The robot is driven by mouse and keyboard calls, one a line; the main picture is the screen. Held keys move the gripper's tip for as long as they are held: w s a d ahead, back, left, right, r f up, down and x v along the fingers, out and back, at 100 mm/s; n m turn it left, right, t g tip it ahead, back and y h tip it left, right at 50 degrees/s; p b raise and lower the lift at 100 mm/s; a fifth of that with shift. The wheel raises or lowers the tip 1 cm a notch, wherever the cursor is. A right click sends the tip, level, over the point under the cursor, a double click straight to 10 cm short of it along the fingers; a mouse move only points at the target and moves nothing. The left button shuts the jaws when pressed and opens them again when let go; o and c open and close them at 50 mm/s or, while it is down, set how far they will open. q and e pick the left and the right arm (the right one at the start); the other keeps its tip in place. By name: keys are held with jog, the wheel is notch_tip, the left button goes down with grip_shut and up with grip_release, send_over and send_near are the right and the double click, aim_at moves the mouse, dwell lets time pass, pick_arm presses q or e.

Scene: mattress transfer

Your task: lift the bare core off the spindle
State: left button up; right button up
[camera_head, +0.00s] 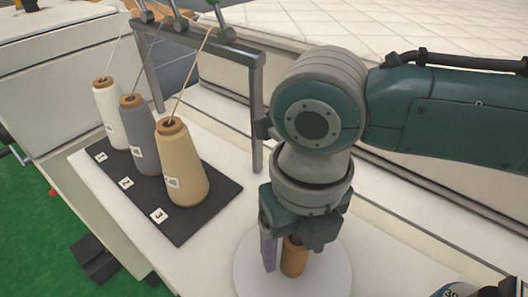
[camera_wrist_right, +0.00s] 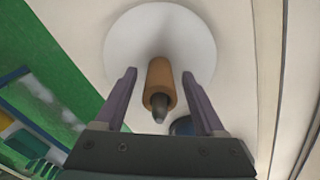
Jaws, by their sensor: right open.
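The bare core (camera_head: 294,258) is a brown-orange tube standing on a round white plate (camera_head: 332,262). In the right wrist view the core (camera_wrist_right: 160,78) sits around a grey spindle (camera_wrist_right: 160,107), whose tip sticks out of the core's end. My right gripper (camera_head: 286,252) is pointed down over the plate and open. In the wrist view its two purple fingers (camera_wrist_right: 161,92) stand on either side of the core, with a gap visible on both sides. My left gripper is not in view.
A black mat (camera_head: 190,221) at left holds a white cone (camera_head: 109,108), a grey cone (camera_head: 141,140) and a tan cone (camera_head: 181,165), threads running up to a grey frame (camera_head: 257,110). A dark container (camera_head: 458,291) is cut off at lower right. A quilted mattress lies behind.

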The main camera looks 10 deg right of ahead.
grip_shut()
dwell(0.6)
